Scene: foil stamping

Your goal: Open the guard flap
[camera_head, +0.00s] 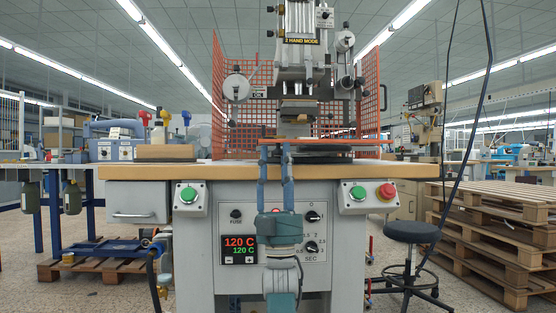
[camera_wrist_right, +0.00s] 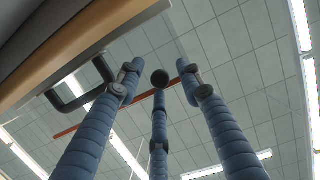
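The orange-red guard flap (camera_head: 325,139) shows nearly edge-on in the head view, about level, above the machine's tabletop. An orange-red strip (camera_wrist_right: 67,131), apparently its edge, passes behind my fingers in the right wrist view. My right gripper (camera_head: 274,151) points up in front of the tabletop edge, its fingertips near the flap's left part. The wrist view shows its three blue fingers (camera_wrist_right: 160,80) spread apart with nothing between them. A dark U-shaped handle (camera_wrist_right: 72,102) is beside the left finger; I cannot tell whether they touch. My left gripper is not in view.
The wooden tabletop edge (camera_head: 400,171) is close to my right gripper; it also shows in the wrist view (camera_wrist_right: 75,50). Green buttons (camera_head: 188,195) and a red button (camera_head: 386,191) flank the control panel (camera_head: 237,248). A stool (camera_head: 412,232) and stacked pallets (camera_head: 497,230) stand right.

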